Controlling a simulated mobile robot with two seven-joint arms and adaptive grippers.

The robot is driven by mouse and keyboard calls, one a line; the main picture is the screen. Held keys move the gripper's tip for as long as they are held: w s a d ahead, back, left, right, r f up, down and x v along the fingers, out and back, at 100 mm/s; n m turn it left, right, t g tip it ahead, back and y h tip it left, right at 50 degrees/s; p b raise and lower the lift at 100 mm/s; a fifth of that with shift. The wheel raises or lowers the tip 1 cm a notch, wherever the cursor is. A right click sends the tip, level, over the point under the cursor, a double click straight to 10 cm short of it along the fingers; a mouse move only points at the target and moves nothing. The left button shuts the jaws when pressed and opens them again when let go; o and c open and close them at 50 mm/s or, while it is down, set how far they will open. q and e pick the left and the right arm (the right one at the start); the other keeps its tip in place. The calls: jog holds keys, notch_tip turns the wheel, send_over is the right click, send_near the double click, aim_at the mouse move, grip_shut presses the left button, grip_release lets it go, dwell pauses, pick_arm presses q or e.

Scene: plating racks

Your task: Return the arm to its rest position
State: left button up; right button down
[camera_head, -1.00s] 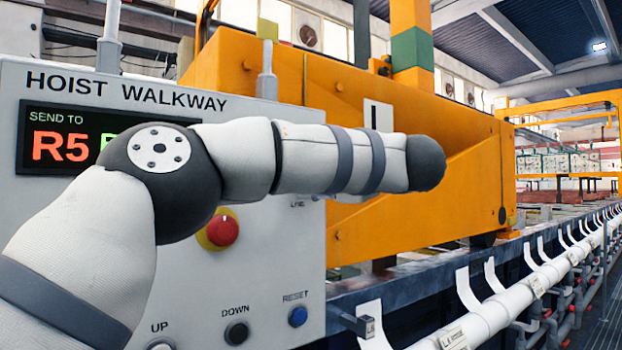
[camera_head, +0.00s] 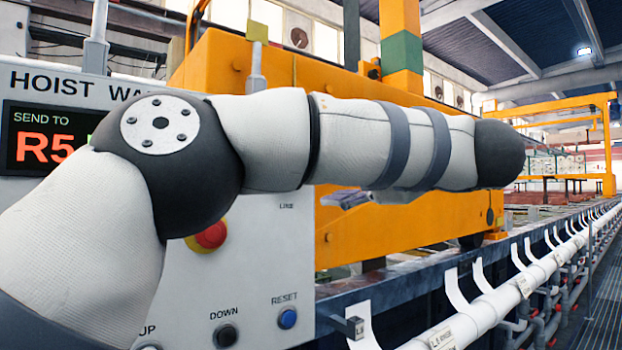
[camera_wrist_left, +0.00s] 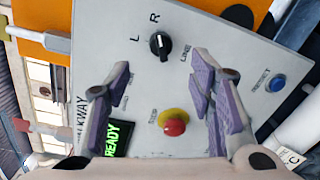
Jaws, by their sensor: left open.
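My left arm (camera_head: 375,140) comes in from the left and stretches to the right across the head view, in front of the hoist control panel (camera_head: 262,255). My left gripper (camera_head: 350,198) shows only as a small grey-purple piece below the forearm; the rest is hidden. In the left wrist view my left gripper (camera_wrist_left: 157,78) has its two purple fingers spread wide, with nothing between them but the panel face behind. The black selector knob (camera_wrist_left: 160,45) and red stop button (camera_wrist_left: 174,127) show there. My right gripper is in neither view.
The panel's red button (camera_head: 210,236), black DOWN button (camera_head: 226,335) and blue RESET button (camera_head: 288,318) lie below the arm. An orange hoist (camera_head: 250,75) stands behind. A white pipe (camera_head: 480,318) runs along the right, beside a grated walkway (camera_head: 600,295).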

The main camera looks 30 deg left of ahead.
pick_arm(q)
jog(key=shift+v, duration=1.2)
jog(key=shift+f, duration=0.1)
